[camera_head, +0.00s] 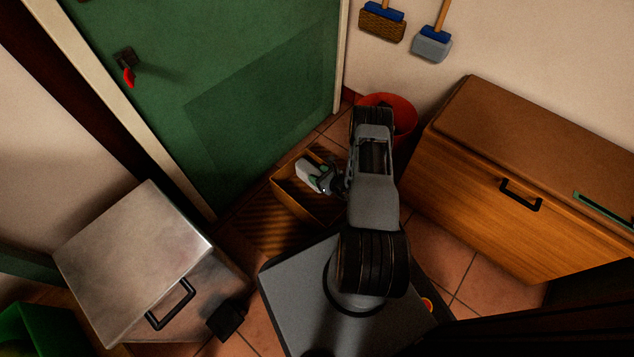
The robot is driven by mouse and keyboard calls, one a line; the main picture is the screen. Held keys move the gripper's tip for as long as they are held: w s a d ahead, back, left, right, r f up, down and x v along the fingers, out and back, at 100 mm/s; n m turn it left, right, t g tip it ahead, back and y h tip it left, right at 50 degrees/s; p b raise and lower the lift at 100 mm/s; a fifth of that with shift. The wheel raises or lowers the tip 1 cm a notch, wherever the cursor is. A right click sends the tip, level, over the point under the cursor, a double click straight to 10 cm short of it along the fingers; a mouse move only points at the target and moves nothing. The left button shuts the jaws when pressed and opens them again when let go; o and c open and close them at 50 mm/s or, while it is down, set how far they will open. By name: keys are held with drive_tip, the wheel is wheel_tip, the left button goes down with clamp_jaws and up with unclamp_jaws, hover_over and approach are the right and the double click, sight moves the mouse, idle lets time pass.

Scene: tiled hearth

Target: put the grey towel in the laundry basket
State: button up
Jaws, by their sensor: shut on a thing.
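I cannot tell whether the towel touches the box. No container is clearly marked as the laundry basket; a red round bin (402,111) stands behind my arm, partly hidden by it.
A green door (235,90) with a red-tipped handle is behind the box. A metal-topped cabinet (135,262) stands at left, a green container (30,330) at lower left. A wooden chest (500,170) fills the right.

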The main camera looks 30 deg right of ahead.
drive_tip(key=shift+w+f, duration=0.25)
drive_tip(key=shift+w+f+b, duration=0.2)
drive_tip(key=shift+f+b, duration=0.4)
drive_tip(key=shift+f, duration=0.35)
drive_tip(key=shift+w+f+b, duration=0.15)
drive_tip(key=shift+f+b, duration=0.4)
drive_tip(key=shift+f, duration=0.4)
drive_tip(key=o, duration=1)
drive_tip(key=shift+f, duration=0.1)
